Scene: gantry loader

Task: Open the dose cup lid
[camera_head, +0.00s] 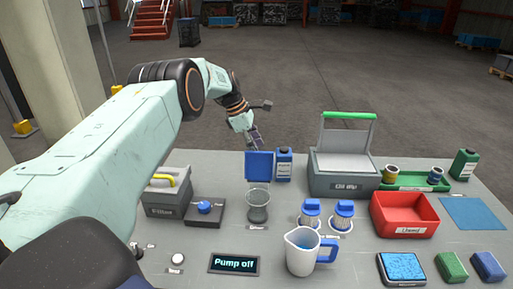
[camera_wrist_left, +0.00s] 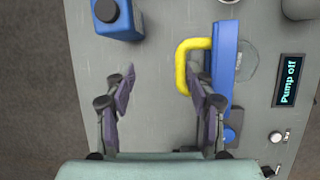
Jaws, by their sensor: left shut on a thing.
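The dose cup (camera_head: 257,207) is a clear cup on the grey table, seen from above in the left wrist view (camera_wrist_left: 247,62). Its blue lid (camera_head: 259,168) stands upright behind the cup, swung open. In the left wrist view the lid (camera_wrist_left: 223,65) shows edge-on, with a yellow handle (camera_wrist_left: 183,72) on its far face. My left gripper (camera_head: 256,142) is above and behind the lid. It is shut on the lid at the handle, its fingers (camera_wrist_left: 162,78) standing apart and the right one at the handle. The exact contact is hard to see. My right gripper is not in view.
A blue bottle (camera_head: 284,166) stands close to the lid's right. A filter box (camera_head: 167,200) and blue knob (camera_head: 204,207) stand left. A jug (camera_head: 303,254), two blue-topped filters and a red bin (camera_head: 405,214) stand right. The "Pump off" display (camera_head: 234,264) is in front.

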